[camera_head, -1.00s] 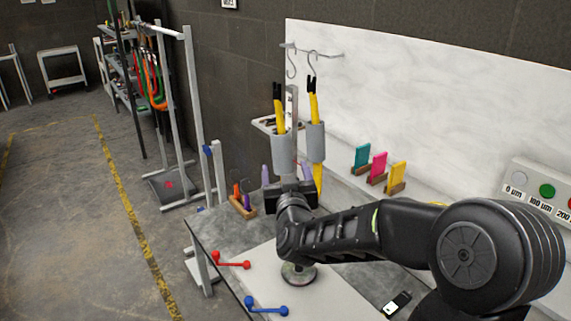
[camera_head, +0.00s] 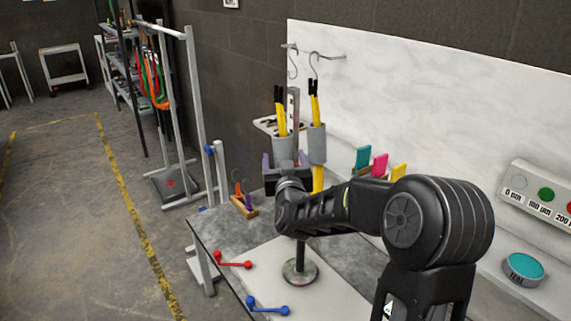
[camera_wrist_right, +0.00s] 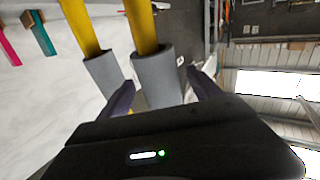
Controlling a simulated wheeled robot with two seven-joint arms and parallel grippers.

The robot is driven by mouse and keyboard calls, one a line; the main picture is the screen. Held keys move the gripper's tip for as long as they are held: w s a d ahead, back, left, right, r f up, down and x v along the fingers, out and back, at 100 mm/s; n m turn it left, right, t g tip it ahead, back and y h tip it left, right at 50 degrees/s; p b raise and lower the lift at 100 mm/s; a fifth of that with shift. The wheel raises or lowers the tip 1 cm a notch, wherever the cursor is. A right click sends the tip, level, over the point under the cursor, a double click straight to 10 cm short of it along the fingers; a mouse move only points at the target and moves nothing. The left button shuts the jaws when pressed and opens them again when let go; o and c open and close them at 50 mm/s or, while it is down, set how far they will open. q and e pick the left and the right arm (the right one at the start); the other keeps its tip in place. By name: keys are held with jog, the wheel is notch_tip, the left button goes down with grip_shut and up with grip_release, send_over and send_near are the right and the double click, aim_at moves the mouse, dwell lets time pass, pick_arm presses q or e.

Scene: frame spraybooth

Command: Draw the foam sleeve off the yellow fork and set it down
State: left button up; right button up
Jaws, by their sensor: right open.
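Each wears a grey foam sleeve: the left sleeve (camera_head: 283,148) and the right sleeve (camera_head: 317,144). My right gripper (camera_head: 285,163) is open at the lower part of the left sleeve, coming from below. In the right wrist view its fingers (camera_wrist_right: 163,92) stand on either side of the nearer sleeve (camera_wrist_right: 156,76), with a gap at the right finger. Contact at the left finger cannot be told. The other sleeve (camera_wrist_right: 102,72) is beyond the left finger. My left gripper is out of view.
A hook rail (camera_head: 325,54) is on the white wall panel above. Teal, pink and yellow pieces (camera_head: 379,164) stand right of the forks. Below is a bench with a round-based stand (camera_head: 300,271), a red handle (camera_head: 233,260) and a blue handle (camera_head: 267,306). Floor at left is open.

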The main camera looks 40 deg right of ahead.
aim_at(282, 147)
jog(key=shift+w+d, duration=0.15)
jog(key=shift+w, duration=0.1)
jog(key=c, duration=1.6)
jog(key=shift+r, duration=0.15)
jog(key=shift+w+r+p, duration=0.15)
jog(key=shift+r+p, duration=0.55)
jog(key=shift+r, duration=0.5)
jog(key=shift+w+r+p, duration=0.25)
jog(key=shift+r+p, duration=0.3)
jog(key=shift+r, duration=0.3)
